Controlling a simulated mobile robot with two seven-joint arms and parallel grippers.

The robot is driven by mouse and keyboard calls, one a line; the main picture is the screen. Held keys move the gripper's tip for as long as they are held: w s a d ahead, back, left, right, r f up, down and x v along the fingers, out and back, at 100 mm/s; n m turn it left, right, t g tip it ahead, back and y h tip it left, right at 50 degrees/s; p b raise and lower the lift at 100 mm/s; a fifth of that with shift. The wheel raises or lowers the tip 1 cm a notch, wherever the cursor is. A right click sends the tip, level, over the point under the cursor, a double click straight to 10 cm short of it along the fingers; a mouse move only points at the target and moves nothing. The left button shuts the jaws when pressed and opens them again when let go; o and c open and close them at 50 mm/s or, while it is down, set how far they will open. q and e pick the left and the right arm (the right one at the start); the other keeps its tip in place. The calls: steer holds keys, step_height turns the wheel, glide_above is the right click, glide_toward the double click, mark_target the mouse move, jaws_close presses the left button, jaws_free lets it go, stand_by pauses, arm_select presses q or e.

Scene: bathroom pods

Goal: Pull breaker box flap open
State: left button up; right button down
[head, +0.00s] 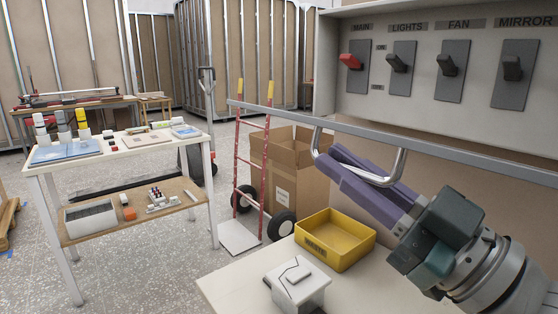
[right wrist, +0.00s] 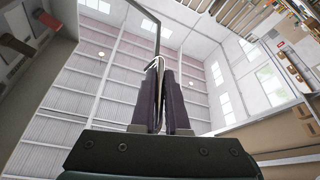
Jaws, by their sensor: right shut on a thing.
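The grey breaker box (head: 420,20) is at upper right in the head view, with its switches exposed. Its flap (head: 270,111) shows nearly edge-on as a long grey bar in front of and below the switches. A chrome U-shaped handle (head: 398,166) hangs from the flap. My right gripper (head: 335,160) is shut on the handle, its purple fingers reaching in from lower right. In the right wrist view the fingers (right wrist: 166,95) close around the handle (right wrist: 155,68). My left gripper is not in view.
A light table (head: 235,285) below holds a yellow bin (head: 335,240) and a white box (head: 297,285). Behind stand a cardboard box (head: 290,165) and a red hand truck (head: 250,150). A white workbench (head: 125,155) is at left, with open floor between.

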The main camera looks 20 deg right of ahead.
steer(key=shift+f+n+y+b, duration=0.3)
steer(key=shift+f+n+y, duration=0.1)
steer(key=shift+f+n, duration=0.2)
steer(key=c, duration=0.9)
jaws_free()
steer(key=shift+d+f, duration=0.1)
steer(key=shift+r+b+v, duration=0.1)
steer(key=shift+b+v, duration=0.4)
steer(key=shift+v, duration=1.95)
steer(key=shift+r+b+v, duration=0.15)
steer(key=shift+b+v, duration=0.35)
steer(key=shift+v, duration=1.95)
steer(key=shift+s+f, duration=0.1)
